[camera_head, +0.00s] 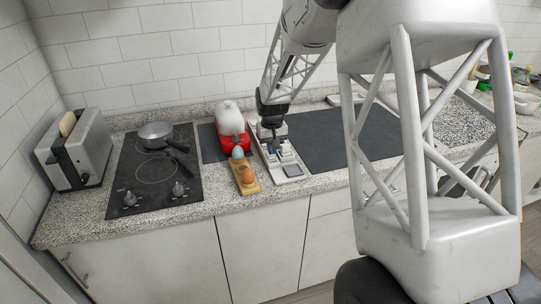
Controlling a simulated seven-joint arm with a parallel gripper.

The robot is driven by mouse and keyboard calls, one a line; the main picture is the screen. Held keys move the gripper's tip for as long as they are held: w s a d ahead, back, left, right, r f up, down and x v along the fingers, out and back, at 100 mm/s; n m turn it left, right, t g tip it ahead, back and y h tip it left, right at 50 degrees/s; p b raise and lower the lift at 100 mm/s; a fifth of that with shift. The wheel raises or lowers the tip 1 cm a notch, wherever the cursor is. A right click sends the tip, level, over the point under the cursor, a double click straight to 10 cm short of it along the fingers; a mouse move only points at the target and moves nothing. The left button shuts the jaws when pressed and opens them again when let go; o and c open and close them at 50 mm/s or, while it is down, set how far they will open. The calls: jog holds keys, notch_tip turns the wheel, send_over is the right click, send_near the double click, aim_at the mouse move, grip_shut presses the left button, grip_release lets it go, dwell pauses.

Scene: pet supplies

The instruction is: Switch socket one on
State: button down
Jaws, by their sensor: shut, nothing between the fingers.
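A long white strip (292,171) lies on the counter, pointing toward the front edge. It carries small blue-grey parts and looks like the socket strip. Its details are too small to tell which part is socket one or how its switch stands. My gripper (275,139) points down over the back half of the strip, with its fingers shut and empty. I cannot tell whether the fingertips touch the strip. The gripper and forearm hide part of the strip's back end.
Left of the strip stand a wooden egg holder (249,187) with eggs and a red and white appliance (230,119). Further left are a black hob (122,178), a pan (156,131) and a toaster (88,152). A dark mat (325,140) lies clear to the right.

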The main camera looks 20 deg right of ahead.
jog(key=shift+f, duration=0.9)
dwell(0.8)
jog(key=shift+r, duration=3.55)
jog(key=s+a+r, duration=0.2)
jog(key=s+r, duration=0.2)
jog(key=s, duration=0.3)
jog(key=s+a+r+t, duration=0.1)
jog(key=s+r, duration=0.3)
jog(key=s, duration=0.4)
jog(key=s+a+r, duration=0.2)
jog(key=s+r, duration=0.2)
jog(key=s, duration=0.3)
jog(key=s+a+f+t, duration=0.1)
jog(key=s+a, duration=0.1)
jog(key=s, duration=1.9)
jog(key=shift+s+t, duration=0.15)
jog(key=shift+t, duration=0.15)
